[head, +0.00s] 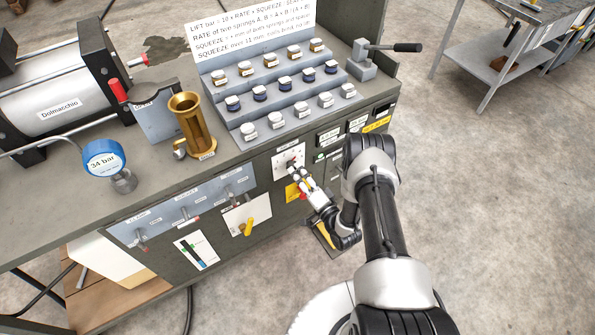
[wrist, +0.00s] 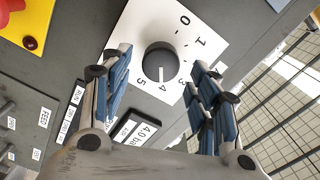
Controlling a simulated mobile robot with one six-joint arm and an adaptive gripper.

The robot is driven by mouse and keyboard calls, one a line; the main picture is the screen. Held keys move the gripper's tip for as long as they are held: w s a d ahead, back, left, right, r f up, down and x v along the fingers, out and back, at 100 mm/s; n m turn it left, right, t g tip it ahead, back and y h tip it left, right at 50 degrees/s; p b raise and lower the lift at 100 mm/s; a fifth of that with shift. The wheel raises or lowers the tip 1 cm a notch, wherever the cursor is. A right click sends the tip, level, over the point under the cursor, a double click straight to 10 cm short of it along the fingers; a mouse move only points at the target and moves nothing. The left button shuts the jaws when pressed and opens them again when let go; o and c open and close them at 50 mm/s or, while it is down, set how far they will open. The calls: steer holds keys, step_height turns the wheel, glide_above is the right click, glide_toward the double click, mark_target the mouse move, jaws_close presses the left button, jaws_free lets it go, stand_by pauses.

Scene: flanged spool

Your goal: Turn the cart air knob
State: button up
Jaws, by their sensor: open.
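The air knob (wrist: 160,60) is a dark round knob on a white dial plate numbered up to 5. Its white mark points about at the 4. A small readout (wrist: 143,133) below the dial in the wrist view reads 4.0 bar. In the head view the white dial plate (head: 286,160) is on the bench's front panel, with the knob mostly hidden by my gripper. My gripper (head: 297,172) is at the plate. In the wrist view my gripper (wrist: 160,68) is open, its blue-padded fingers on either side of the knob with gaps showing; I cannot tell the depth.
A red button on yellow (wrist: 30,14) is beside the dial. A yellow handle (head: 247,227) sits on the panel further left. Above are a brass cup (head: 190,122), a stepped rack (head: 215,87) of springs and a lever (head: 375,60).

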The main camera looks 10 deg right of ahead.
steer(key=v, duration=0.9)
steer(key=shift+s, duration=0.25)
steer(key=shift+d, duration=0.1)
steer(key=w+d+r+n+g+h, duration=0.1)
steer(key=w+d+r+n+g, duration=0.15)
steer(key=w+r, duration=0.3)
steer(key=w+d+r+n+g+h, duration=0.1)
steer(key=w+r+n+g, duration=0.15)
steer(key=w+r, duration=0.3)
step_height(320, 180, up, 9)
steer(key=w+d+n+h, duration=0.1)
steer(key=n+h, duration=0.1)
steer(key=s+r+n+g+h, duration=0.1)
steer(key=s+r+g, duration=0.1)
steer(key=s+r, duration=0.3)
steer(key=s+r+g+h, duration=0.1)
steer(key=s+r+h, duration=0.15)
steer(key=r, duration=0.55)
steer(key=s+a+r+g, duration=0.1)
steer(key=s+a+r, duration=0.1)
steer(key=s, duration=0.7)
steer(key=s+a+r+n+g+y, duration=0.1)
steer(key=s+a, duration=0.3)
steer(key=s, duration=0.6)
steer(key=s+a+r+n+g+y, duration=0.1)
steer(key=s+r, duration=0.3)
steer(key=s, duration=0.5)
steer(key=shift+s+a+g, duration=0.35)
steer(key=shift+a+g, duration=0.45)
steer(key=shift+a, duration=0.1)
